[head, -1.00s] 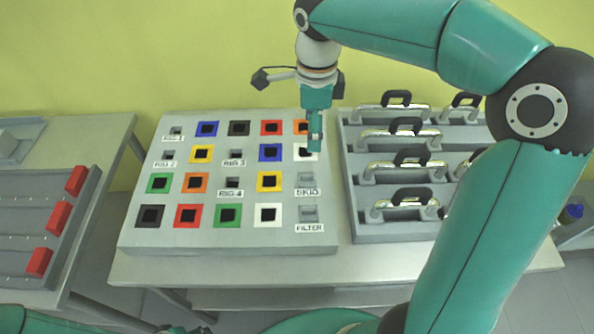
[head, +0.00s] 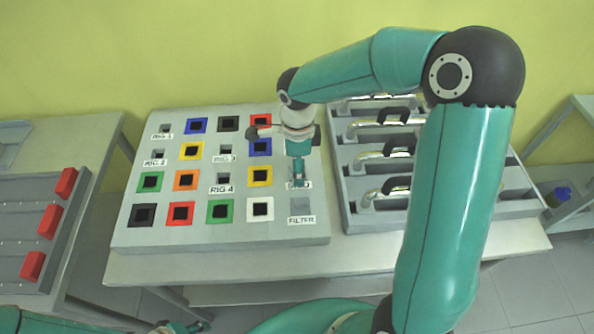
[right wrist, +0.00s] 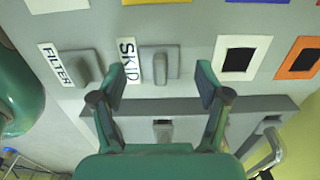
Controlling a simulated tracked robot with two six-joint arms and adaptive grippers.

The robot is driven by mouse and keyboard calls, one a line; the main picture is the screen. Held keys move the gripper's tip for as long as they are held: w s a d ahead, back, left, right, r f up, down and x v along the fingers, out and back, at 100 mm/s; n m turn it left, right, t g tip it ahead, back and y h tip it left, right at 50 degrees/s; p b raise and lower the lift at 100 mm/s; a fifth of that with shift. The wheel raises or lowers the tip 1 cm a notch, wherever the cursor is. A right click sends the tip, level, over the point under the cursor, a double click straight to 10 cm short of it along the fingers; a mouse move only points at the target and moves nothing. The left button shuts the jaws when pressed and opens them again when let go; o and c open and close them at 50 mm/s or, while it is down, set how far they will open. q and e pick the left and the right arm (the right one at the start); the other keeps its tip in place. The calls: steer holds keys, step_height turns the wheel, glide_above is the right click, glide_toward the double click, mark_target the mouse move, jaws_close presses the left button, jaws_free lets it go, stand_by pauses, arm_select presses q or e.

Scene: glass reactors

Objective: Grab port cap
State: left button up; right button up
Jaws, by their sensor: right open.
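A sloped grey panel (head: 290,235) holds rows of coloured square frames with black centres and small grey raised pieces with labels. I take the grey pieces to be port caps. The grey cap by the SKID label (right wrist: 160,64) is in the right wrist view, ahead of and between the fingertips of my right gripper (right wrist: 161,80). The FILTER cap (right wrist: 82,68) is to its left. My right gripper (head: 299,184) is open and empty; in the head view it hides most of the SKID cap. My left gripper (head: 182,327) shows only partly at the bottom edge.
A grey rack (head: 345,215) with metal pieces with black handles stands right of the panel, partly behind my right arm. A second table at left carries a tray with red blocks (head: 48,220). A blue-topped item (head: 558,196) is at the far right.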

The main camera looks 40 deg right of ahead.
steer(key=shift+f, duration=0.7)
steer(key=c, duration=1.2)
steer(key=shift+c, duration=0.2)
steer(key=shift+r, duration=0.15)
